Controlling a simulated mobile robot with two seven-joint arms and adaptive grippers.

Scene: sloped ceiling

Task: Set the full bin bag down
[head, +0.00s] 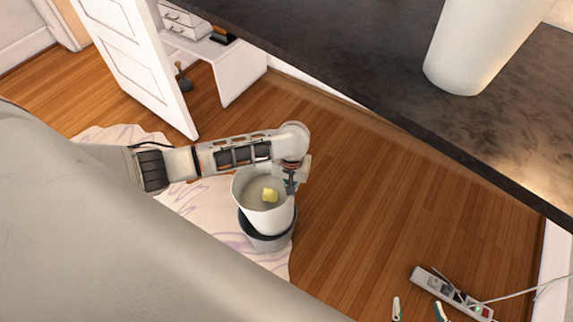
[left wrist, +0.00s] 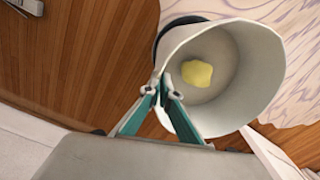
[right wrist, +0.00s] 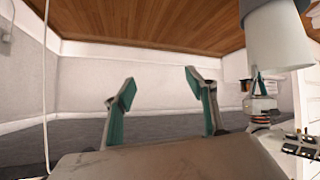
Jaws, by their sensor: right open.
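The full bin bag (head: 270,212) is a white, tapered, open-topped form with a yellow lump (head: 270,195) inside. My left gripper (head: 291,182) is shut on its rim; the left wrist view shows both fingertips (left wrist: 166,92) pinching the rim of the bag (left wrist: 240,60). The bag is upright, over a dark grey bin (head: 268,241); I cannot tell whether it is clear of the bin or partly in it. My right gripper (head: 419,310) is at the lower right edge, open and empty, with fingers spread in the right wrist view (right wrist: 160,92).
A dark counter (head: 340,50) with a white cylinder (head: 480,45) crosses the upper right. A power strip (head: 455,292) with a cable lies at lower right. A pale rug (head: 215,205) lies near the bin. An open door (head: 135,60) stands upper left. Wooden floor (head: 370,200) right of the bin is clear.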

